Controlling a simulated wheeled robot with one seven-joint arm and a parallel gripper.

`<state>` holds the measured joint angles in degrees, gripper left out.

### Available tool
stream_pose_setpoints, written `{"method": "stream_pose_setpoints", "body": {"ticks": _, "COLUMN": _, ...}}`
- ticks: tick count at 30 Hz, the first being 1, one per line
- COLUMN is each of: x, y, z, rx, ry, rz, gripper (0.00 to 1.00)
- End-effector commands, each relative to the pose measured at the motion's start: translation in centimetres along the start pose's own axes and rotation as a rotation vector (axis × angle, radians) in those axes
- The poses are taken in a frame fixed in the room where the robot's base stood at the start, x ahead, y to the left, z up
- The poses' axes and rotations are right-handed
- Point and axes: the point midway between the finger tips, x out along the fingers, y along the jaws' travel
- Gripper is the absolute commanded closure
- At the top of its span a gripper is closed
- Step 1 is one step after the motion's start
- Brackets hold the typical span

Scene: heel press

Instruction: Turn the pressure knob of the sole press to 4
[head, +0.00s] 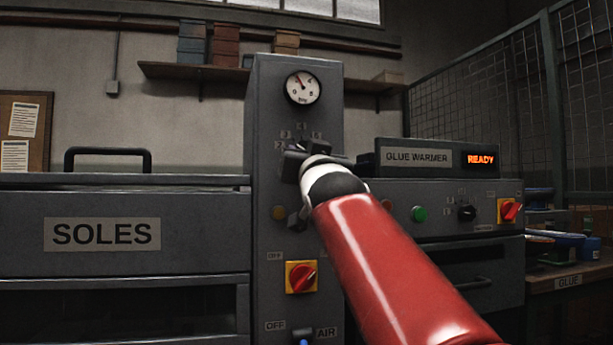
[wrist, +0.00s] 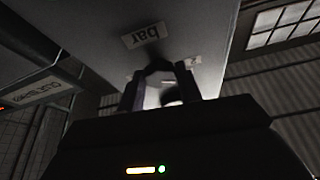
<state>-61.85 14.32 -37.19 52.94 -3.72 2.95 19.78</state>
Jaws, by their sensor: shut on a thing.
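The sole press's grey control column (head: 262,110) stands in the middle of the head view. A round white gauge (head: 303,87) at its top has a red needle tilted to the upper left. Small number labels (head: 285,134) sit in an arc below it. My gripper (head: 298,156) is at the column face just under this arc, shut on the pressure knob. The knob is mostly hidden by my gripper in the head view, so I cannot read its pointer. In the wrist view my gripper's fingers (wrist: 160,82) reach the panel below a "bar" label (wrist: 144,35).
A red-on-yellow switch (head: 301,278) and a blue-tipped AIR lever (head: 303,338) sit lower on the column. The SOLES drawer unit (head: 190,255) is left. The glue warmer (head: 440,160), showing READY, is right. My red arm covers the column's lower right.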

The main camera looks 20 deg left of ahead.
Motion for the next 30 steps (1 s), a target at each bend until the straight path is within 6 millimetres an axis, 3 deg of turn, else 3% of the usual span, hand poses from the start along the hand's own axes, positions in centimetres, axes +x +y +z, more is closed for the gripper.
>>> {"method": "stream_pose_setpoints", "body": {"ticks": 2, "x": -0.3, "y": -0.3, "z": 0.8, "rx": 0.058, "ry": 0.004, "rz": 0.024, "gripper": 0.88}}
{"method": "stream_pose_setpoints", "body": {"ticks": 30, "x": 0.3, "y": -1.0, "z": -0.6, "rx": 0.813, "ry": -0.001, "rz": 0.337, "gripper": 0.88}}
